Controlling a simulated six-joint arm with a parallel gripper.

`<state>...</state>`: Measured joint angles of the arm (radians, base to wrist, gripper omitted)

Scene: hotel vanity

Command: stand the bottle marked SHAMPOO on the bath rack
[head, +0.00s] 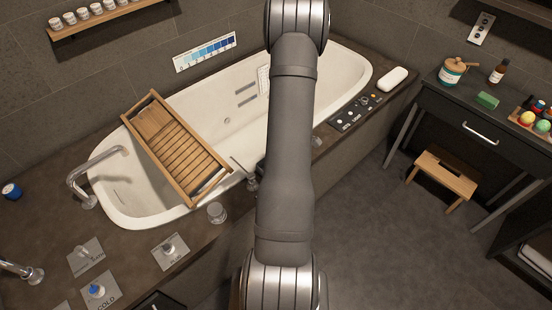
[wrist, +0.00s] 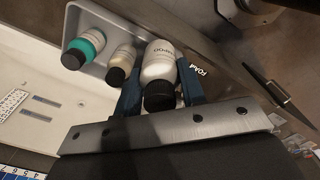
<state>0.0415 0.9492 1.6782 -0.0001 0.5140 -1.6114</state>
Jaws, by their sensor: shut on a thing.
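In the wrist view my gripper (wrist: 160,82) has its two blue fingers shut on a white bottle (wrist: 160,58) with a black cap. Its partly visible label ends in "POO"; the rest is hidden. The cap points toward the camera. The bottle is beside or over a grey tray (wrist: 104,22); I cannot tell whether it still touches it. The wooden bath rack (head: 180,142) lies across the tub in the head view, with bare slats toward its near end. My arm hides the gripper and bottle in the head view.
In the wrist view, a bottle with a teal label (wrist: 85,47) and a cream bottle (wrist: 121,60) are left of the held one. The white tub (head: 222,115) has a faucet (head: 95,172) at its left. A clear glass (head: 217,212) stands on the ledge near the rack.

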